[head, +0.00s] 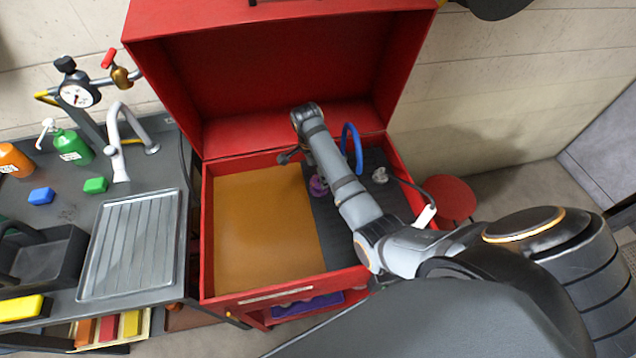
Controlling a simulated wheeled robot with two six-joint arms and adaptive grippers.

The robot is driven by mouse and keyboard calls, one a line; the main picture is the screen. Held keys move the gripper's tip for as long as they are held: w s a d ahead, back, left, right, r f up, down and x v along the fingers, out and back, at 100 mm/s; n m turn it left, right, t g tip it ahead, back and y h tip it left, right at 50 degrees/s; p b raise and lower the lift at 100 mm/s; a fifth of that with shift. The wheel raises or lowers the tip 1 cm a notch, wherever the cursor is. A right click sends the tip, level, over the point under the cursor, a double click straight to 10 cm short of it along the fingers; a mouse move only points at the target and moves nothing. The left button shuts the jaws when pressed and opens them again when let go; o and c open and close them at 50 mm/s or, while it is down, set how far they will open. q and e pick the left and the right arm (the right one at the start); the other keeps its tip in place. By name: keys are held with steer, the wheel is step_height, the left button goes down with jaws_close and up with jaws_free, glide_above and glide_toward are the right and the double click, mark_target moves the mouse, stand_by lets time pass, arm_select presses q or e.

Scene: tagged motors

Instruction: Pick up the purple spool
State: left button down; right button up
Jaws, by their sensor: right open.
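The purple spool (318,186) lies in the red bench box, on the dark mat near its border with the orange-brown panel. My right arm reaches over the box and partly covers the spool. My right gripper (287,157) is open, above and left of the spool in the picture, near the back of the box. Its fingers are small and dark here, and I see nothing held in them. I cannot tell its height above the mat. My left gripper is out of view.
A blue ring (352,148) and a small grey-white part (380,175) are right of my forearm. The red box's raised lid (285,75) stands behind. The orange-brown panel (262,230) is bare. A sink counter (130,240) is at left, a red stool (450,198) at right.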

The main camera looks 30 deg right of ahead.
mark_target(319, 182)
steer(key=shift+w+d+f, duration=0.1)
steer(key=shift+d+f, duration=0.1)
steer(key=shift+f, duration=0.9)
steer(key=shift+w+f, duration=0.15)
steer(key=shift+f+p, duration=0.45)
steer(key=shift+f, duration=0.25)
steer(key=f, duration=0.2)
steer(key=shift+d+f, duration=0.2)
steer(key=shift+f, duration=0.55)
steer(key=shift+d+f, duration=0.1)
steer(key=shift+f, duration=0.05)
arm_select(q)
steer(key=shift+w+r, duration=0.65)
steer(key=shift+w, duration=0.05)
arm_select(e)
jaws_close()
